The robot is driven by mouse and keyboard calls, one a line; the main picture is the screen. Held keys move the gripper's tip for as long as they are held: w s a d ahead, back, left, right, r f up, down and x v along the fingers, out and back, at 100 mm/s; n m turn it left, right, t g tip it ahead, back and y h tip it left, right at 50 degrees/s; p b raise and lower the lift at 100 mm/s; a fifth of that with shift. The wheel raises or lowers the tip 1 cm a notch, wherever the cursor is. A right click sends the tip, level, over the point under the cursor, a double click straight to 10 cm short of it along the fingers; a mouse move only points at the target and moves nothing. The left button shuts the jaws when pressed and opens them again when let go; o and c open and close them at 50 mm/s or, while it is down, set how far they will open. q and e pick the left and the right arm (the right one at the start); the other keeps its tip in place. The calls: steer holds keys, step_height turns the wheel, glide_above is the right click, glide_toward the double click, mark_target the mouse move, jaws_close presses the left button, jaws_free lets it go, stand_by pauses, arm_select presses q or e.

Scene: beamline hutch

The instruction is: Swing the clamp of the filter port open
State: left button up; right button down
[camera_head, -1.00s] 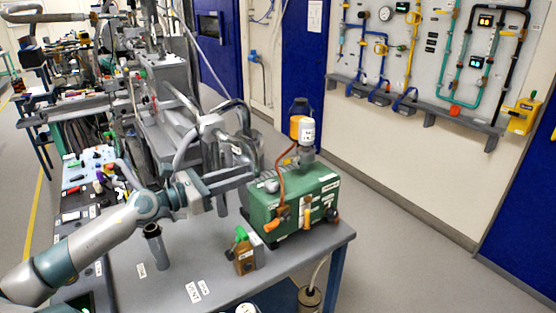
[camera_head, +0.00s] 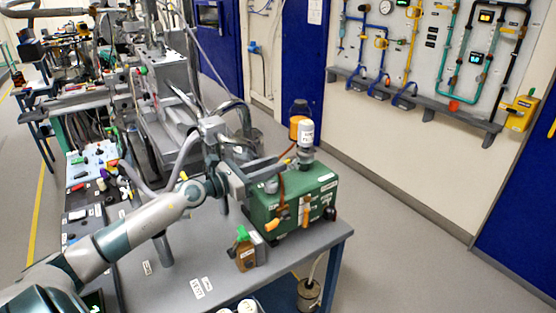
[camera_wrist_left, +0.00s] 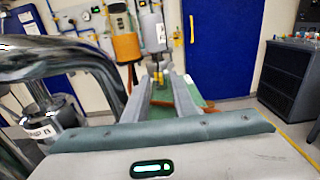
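The filter port stands on the green pump box (camera_head: 290,210), topped by a grey and white canister (camera_head: 306,134). The canister also shows in the wrist view (camera_wrist_left: 152,30). A small yellow piece, apparently the clamp's lever (camera_wrist_left: 158,78), sits below the canister in the wrist view; its hinge and latch cannot be made out. My left gripper (camera_head: 284,166) is over the pump box, just left of the port. In the wrist view its two grey fingers (camera_wrist_left: 160,84) are apart, with the yellow piece showing between or just beyond their tips. I cannot tell whether they touch it. My right gripper is not in view.
An orange container (camera_head: 296,126) is behind the canister, and an orange-brown hose (camera_head: 281,190) runs down the pump's front. Bent metal pipes (camera_wrist_left: 70,55) pass close left of the gripper.

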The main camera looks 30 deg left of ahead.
arm_select(q)
steer(key=shift+x, duration=1)
jaws_close()
stand_by(0.9)
